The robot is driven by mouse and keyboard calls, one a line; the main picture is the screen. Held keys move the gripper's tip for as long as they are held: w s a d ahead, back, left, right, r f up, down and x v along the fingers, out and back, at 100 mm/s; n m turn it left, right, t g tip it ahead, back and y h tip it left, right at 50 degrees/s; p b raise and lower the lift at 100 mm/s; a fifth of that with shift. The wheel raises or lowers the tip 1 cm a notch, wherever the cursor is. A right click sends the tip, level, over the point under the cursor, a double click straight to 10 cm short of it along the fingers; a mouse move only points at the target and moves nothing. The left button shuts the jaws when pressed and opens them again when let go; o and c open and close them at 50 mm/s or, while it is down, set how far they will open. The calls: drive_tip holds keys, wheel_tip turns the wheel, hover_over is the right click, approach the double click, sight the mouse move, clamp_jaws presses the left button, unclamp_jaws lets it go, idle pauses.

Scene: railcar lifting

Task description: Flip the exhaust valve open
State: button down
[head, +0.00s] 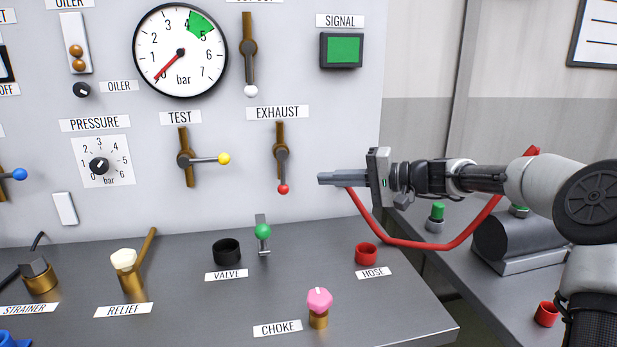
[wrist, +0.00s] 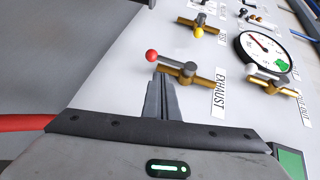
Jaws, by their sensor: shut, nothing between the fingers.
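The exhaust valve (head: 281,160) is on the upright panel under the EXHAUST label (head: 277,113). Its lever points down along the brass pipe, with a red ball (head: 283,189) at the lower end. My gripper (head: 322,179) is shut and empty, to the right of the lever at about the height of the ball. In the wrist view the shut fingers (wrist: 160,82) point at the panel close to the lever, near the red ball (wrist: 152,56). I cannot tell whether they touch it. The valve's brass body (wrist: 190,70) shows just beyond the fingertips.
The test valve (head: 187,159), with a yellow ball, is to the left. Above are a gauge (head: 181,51) and another lever with a white ball (head: 250,90). A green-knobbed lever (head: 263,232), red hose cup (head: 366,254) and pink choke knob (head: 319,301) are on the bench below. A red hose (head: 430,246) loops beneath my arm.

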drive_tip(key=p+v, duration=0.1)
drive_tip(key=v, duration=0.8)
drive_tip(key=s+a+f+n+g+h, duration=0.2)
drive_tip(key=s+a+f+h, duration=0.15)
drive_tip(key=s, duration=0.25)
drive_tip(key=s+a+f+n+g+h, duration=0.1)
drive_tip(key=s+a+f+h, duration=0.1)
drive_tip(key=s+h, duration=0.25)
drive_tip(key=s+d+t+h, duration=0.2)
drive_tip(key=s+d+h, duration=0.3)
drive_tip(key=s, duration=0.8)
drive_tip(key=s+d+t+h, duration=0.2)
drive_tip(key=s+d, duration=0.4)
drive_tip(key=s, duration=0.7)
wheel_tip(320, 180, up, 22)
drive_tip(key=p, duration=2.2)
drive_tip(key=shift+d+m, duration=0.25)
drive_tip(key=shift+m, duration=0.15)
